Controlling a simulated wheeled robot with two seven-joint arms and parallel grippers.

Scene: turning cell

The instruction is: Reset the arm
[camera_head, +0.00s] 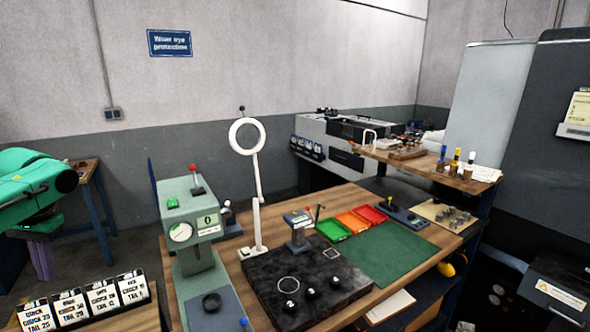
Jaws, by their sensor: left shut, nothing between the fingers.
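My left arm, green with a black round joint, comes in at the left edge. My left gripper (43,272) hangs below it with its purple fingers pointing down. The fingers are together and hold nothing. They are to the left of the workbench (228,252) and behind the row of label cards (87,304), apart from both. My right gripper is not in view.
A green gauge press (192,225), a ring lamp (247,137) and a black plate (300,275) stand on the workbench. Green, orange and red trays (352,222) lie behind a green mat (390,255). A small wooden table (85,172) stands behind my left arm.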

